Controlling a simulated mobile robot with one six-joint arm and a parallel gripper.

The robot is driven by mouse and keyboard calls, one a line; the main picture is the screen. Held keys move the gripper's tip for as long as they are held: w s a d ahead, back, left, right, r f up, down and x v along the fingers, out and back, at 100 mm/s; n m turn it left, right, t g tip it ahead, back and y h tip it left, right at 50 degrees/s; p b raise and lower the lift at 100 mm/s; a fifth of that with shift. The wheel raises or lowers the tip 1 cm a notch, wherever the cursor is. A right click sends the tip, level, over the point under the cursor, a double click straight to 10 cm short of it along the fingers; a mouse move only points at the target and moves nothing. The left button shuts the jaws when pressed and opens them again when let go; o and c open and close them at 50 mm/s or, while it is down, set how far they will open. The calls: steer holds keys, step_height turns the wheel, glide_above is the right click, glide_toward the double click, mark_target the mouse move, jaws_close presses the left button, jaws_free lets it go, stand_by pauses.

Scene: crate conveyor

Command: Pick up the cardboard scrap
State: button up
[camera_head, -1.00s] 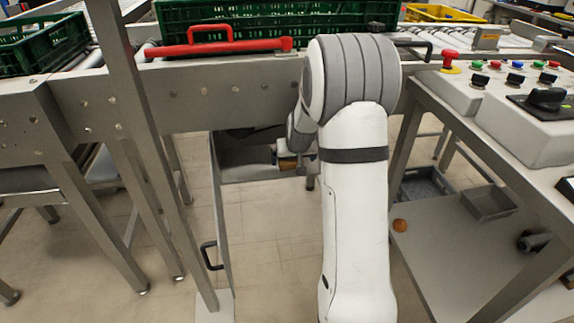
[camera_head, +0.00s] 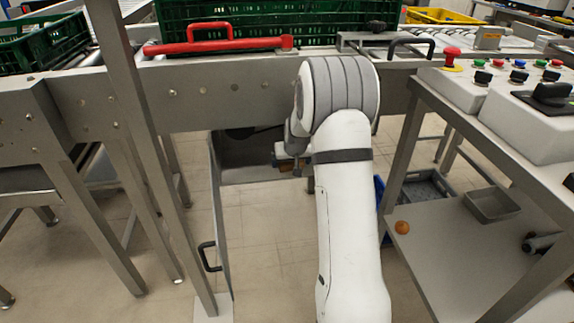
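My gripper (camera_head: 287,163) is small and partly hidden behind my own white arm. It is at the opening of a dark compartment (camera_head: 250,152) under the conveyor. Its fingers are too small and dark to tell whether they are open or shut. A small brownish patch shows at the gripper, but I cannot tell whether it is the cardboard scrap or part of the gripper. I cannot make out the cardboard scrap for certain anywhere else.
An open door with a black handle (camera_head: 207,257) hangs below the conveyor frame (camera_head: 225,92). A red bar (camera_head: 217,46) lies in front of a green crate (camera_head: 270,20). Right are a control panel (camera_head: 540,120), a lower shelf (camera_head: 440,255) and part of a blue bin (camera_head: 380,190).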

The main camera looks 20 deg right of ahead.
steer(key=shift+r, duration=0.15)
steer(key=c, duration=0.8)
